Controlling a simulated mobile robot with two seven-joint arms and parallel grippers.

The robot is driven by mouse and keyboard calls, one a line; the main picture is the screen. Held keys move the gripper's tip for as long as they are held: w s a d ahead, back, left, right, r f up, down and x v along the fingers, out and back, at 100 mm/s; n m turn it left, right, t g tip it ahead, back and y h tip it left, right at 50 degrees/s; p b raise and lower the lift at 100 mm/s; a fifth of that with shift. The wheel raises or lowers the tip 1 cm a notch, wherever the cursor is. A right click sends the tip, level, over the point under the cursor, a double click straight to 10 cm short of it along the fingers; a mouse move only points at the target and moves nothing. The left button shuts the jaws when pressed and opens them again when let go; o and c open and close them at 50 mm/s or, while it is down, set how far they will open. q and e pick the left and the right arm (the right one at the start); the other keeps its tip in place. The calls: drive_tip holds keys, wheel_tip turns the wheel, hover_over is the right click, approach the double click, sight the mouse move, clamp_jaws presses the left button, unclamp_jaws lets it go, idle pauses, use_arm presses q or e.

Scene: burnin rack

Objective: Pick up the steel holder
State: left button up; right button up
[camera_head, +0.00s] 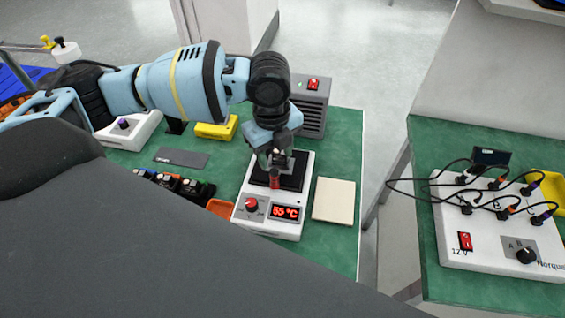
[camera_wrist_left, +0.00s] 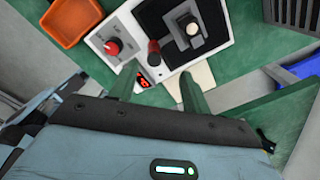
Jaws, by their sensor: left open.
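A white heating unit (camera_head: 250,218) with a red knob and a display reading 55 °C stands on the green bench. It also shows in the wrist view (camera_wrist_left: 128,32). On its black plate (camera_wrist_left: 216,22) sits a grey square piece with a pale round top (camera_wrist_left: 188,26), perhaps the steel holder. A dark red upright grip (camera_wrist_left: 153,52) stands at its near side and shows in the head view (camera_head: 274,180). My left gripper (camera_head: 272,156) is above the plate and hides part of it. In the wrist view its fingers (camera_wrist_left: 160,76) are apart, with nothing between them.
A cream pad (camera_head: 333,200) lies right of the heater, an orange tray (camera_head: 220,208) left of it. A grey box with a red switch (camera_head: 313,105) stands behind. A yellow block (camera_head: 217,128) lies back left. Across a gap, another bench holds a wired white panel (camera_head: 490,235).

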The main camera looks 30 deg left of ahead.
sight(274, 173)
use_arm(q)
drive_tip(key=shift+s+f, duration=0.35)
drive_tip(key=shift+f, duration=0.55)
drive_tip(key=shift+w+f, duration=0.1)
drive_tip(key=shift+f, duration=0.3)
drive_tip(key=shift+s+f, duration=0.2)
drive_tip(key=shift+f, duration=2.4)
clamp_jaws()
